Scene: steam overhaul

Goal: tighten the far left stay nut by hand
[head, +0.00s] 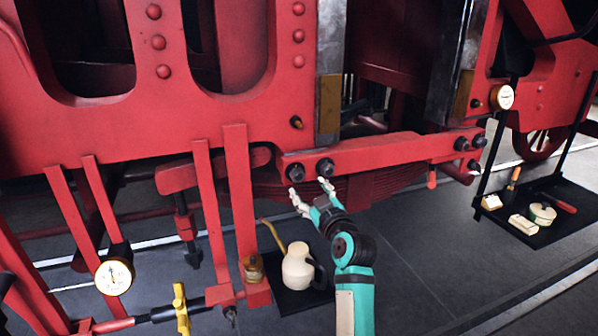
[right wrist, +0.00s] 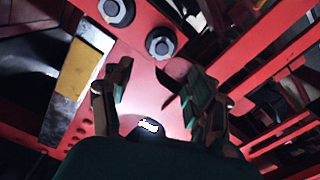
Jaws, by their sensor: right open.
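In the head view these are the left nut (head: 295,172) and the right nut (head: 325,167). My right gripper (head: 309,192) is open and empty, just below and in front of both nuts, with its fingers pointing up at them. In the right wrist view two nuts (right wrist: 116,10) (right wrist: 161,44) show beyond the spread fingers (right wrist: 152,90), apart from them. I cannot tell which of these is the left one. My left gripper is out of view.
Several more nuts (head: 461,143) hold the bar's right end. Red upright bars (head: 240,195) and a gauge (head: 114,277) are at left. A black tray (head: 560,222) with tools lies at right.

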